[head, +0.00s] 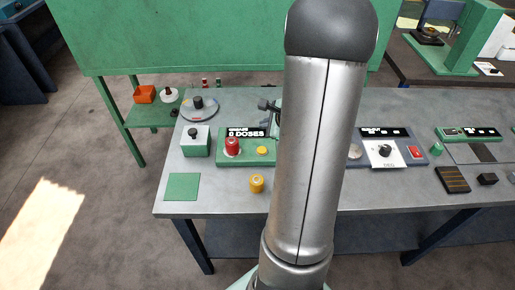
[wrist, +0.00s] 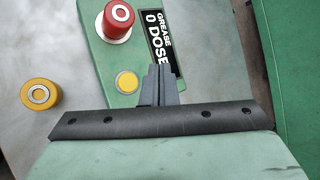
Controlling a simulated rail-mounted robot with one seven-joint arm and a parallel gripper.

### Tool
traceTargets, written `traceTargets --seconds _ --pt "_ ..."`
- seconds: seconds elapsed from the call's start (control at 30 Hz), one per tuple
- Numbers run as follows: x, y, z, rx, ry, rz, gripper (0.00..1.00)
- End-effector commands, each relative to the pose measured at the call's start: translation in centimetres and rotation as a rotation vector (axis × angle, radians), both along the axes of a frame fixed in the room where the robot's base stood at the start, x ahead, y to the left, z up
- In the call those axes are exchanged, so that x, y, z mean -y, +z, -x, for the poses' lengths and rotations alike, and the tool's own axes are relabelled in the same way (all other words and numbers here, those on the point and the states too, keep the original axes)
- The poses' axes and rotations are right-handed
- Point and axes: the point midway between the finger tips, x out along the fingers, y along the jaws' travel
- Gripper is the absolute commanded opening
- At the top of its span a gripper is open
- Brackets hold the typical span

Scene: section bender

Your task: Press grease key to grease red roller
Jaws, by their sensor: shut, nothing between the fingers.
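A green grease panel (head: 219,150) has a display (head: 247,132) that reads "0 DOSES". The red roller (head: 232,147) stands upright at its left. A round yellow key (head: 262,151) sits to the right of the roller on the panel. In the wrist view the red roller (wrist: 118,20) is at the top and the yellow key (wrist: 126,82) is near the middle. My gripper (wrist: 158,72) is shut and empty above the panel, just right of the yellow key in that view and apart from it.
A yellow roller (head: 256,184) stands on the grey table in front of the panel; it also shows in the wrist view (wrist: 40,94). A grey-green box with a black knob (head: 195,141) and a round dial plate (head: 199,108) stand at left. A blue panel (head: 398,155) lies right of my arm.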

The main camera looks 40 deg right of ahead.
Motion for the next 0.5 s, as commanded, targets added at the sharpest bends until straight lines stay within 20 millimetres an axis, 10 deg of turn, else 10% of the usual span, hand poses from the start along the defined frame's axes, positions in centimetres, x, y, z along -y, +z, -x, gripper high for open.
traceTargets --seconds 0.5 --pt "-0.1 -2.9 0.0 -0.002 0.003 -0.001 0.0"
